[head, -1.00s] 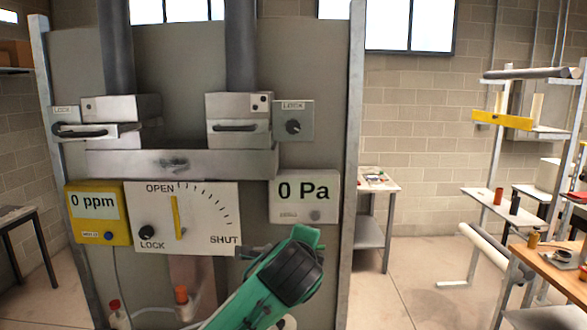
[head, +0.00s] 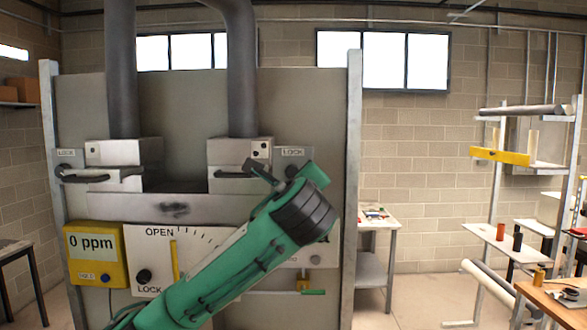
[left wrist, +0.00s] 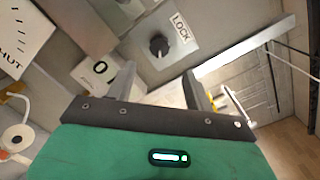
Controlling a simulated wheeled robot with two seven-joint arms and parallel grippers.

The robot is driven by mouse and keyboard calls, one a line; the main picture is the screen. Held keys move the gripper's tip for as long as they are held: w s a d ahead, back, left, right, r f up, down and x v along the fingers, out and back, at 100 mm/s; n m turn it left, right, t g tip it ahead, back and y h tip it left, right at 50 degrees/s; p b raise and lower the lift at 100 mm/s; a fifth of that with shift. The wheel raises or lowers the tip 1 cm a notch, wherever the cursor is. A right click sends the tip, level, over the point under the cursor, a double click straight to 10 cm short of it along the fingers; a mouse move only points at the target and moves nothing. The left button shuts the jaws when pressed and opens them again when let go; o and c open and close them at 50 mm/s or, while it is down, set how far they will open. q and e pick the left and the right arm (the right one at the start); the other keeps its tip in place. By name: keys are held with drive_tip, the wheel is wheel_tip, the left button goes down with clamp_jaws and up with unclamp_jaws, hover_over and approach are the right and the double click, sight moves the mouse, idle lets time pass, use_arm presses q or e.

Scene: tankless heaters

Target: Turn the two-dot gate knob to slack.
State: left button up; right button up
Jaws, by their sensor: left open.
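The right gate housing (head: 226,151) carries a small plate with two dots (head: 260,149). Beside it, a grey LOCK plate (head: 296,153) is partly covered by my left gripper (head: 272,168). In the left wrist view, the black knob (left wrist: 159,45) on that plate (left wrist: 165,30) shows clearly beyond the fingertips, with the word LOCK to its right. My left gripper (left wrist: 160,73) is open and empty, its fingers apart and aimed at the plate with the knob roughly between their lines. My right gripper is not in view.
The left gate (head: 120,151) has a one-dot plate and its own LOCK knob (head: 66,169). Below are a yellow 0 ppm meter (head: 95,255) and an OPEN–SHUT dial (head: 150,262), partly behind my arm. A metal post (head: 354,200) edges the panel on the right.

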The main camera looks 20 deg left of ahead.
sight(293, 172)
use_arm(q)
drive_tip(key=p+x, duration=0.4)
drive_tip(key=x, duration=0.5)
drive_tip(key=shift+w+a+f+p, duration=0.1)
drive_tip(key=shift+w+a+p, duration=0.05)
drive_tip(key=shift+w+p, duration=0.2)
drive_tip(key=c, duration=1)
